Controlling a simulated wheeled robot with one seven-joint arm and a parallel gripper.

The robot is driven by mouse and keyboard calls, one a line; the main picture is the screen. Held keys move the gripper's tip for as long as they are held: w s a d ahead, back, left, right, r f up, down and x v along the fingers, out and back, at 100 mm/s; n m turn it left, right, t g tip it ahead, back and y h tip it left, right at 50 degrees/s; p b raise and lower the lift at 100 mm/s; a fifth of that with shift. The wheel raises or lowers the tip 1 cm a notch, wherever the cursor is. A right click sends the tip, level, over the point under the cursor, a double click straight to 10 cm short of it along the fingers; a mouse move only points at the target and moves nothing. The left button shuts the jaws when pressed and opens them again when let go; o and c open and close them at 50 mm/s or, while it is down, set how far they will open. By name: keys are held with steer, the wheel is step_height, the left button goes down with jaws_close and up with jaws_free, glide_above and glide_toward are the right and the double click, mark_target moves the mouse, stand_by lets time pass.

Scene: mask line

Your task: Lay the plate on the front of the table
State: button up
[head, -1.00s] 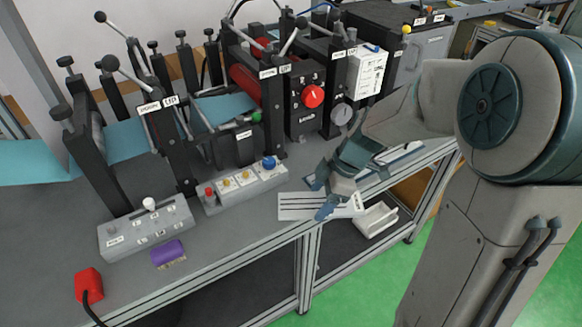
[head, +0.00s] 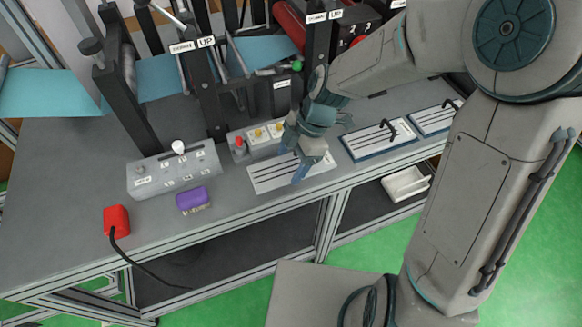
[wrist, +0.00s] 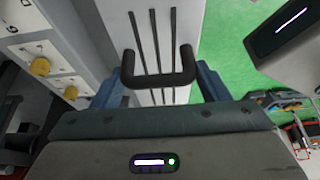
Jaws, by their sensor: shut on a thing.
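The plate (head: 266,178) is a flat pale rectangle with dark slots, over the front part of the grey table (head: 75,185). It lies in front of the button box with the yellow buttons. My gripper (head: 300,168) is over the plate's right half, shut on its black handle. In the wrist view the handle (wrist: 158,72) sits between the blue fingers of my gripper (wrist: 160,85), with the slotted plate (wrist: 148,35) beyond. The plate looks level; I cannot tell whether it touches the table top.
Two similar plates with black handles (head: 378,140) (head: 432,118) lie to the right. A grey control box (head: 174,172), a purple block (head: 192,199) and a red corded box (head: 116,221) stand to the left. Black machine frames rise behind. A white bin (head: 406,184) is below.

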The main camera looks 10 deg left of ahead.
mark_target(294, 165)
steer(key=shift+a+f, duration=0.1)
steer(key=shift+f, duration=1.95)
steer(key=shift+f, duration=0.15)
steer(key=o, duration=1.3)
steer(key=shift+r, duration=0.2)
steer(key=v, duration=1.2)
